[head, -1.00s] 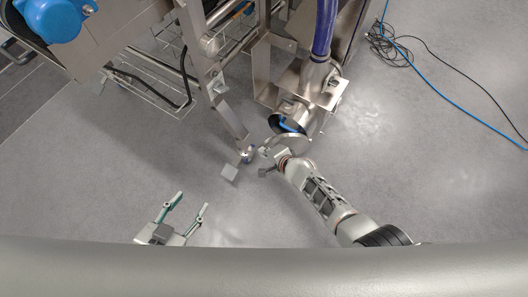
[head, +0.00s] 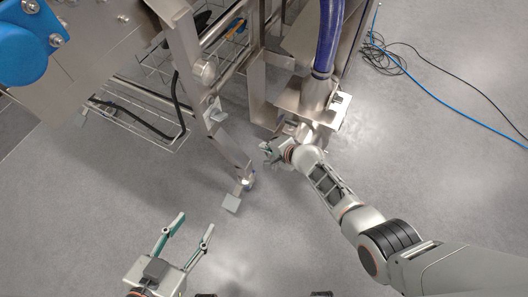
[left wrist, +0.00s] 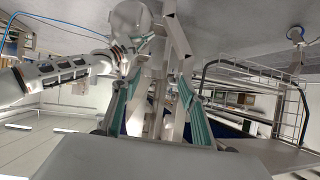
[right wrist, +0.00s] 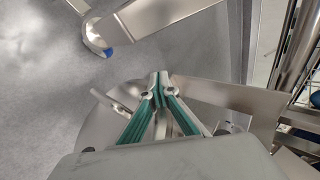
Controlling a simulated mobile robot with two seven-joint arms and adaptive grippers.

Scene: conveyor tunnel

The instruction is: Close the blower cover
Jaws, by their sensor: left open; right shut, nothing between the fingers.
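The blower's metal housing (head: 315,100) stands at the upper middle of the head view, below a blue hose. My right gripper (head: 268,151) is shut and empty at its front; the wrist hides the round opening and most of the cover there. In the right wrist view, a round metal plate that looks like the blower cover (right wrist: 101,126) lies close behind the shut fingers (right wrist: 160,80). I cannot tell whether they touch it, or how far it stands open. My left gripper (head: 195,225) is open and empty over the floor, apart from the blower.
A metal frame leg (head: 225,150) with a flat foot (head: 232,203) stands left of my right gripper. A wire rack (head: 135,110) and a blue motor (head: 25,45) are at upper left. Cables (head: 385,55) lie on the floor at right.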

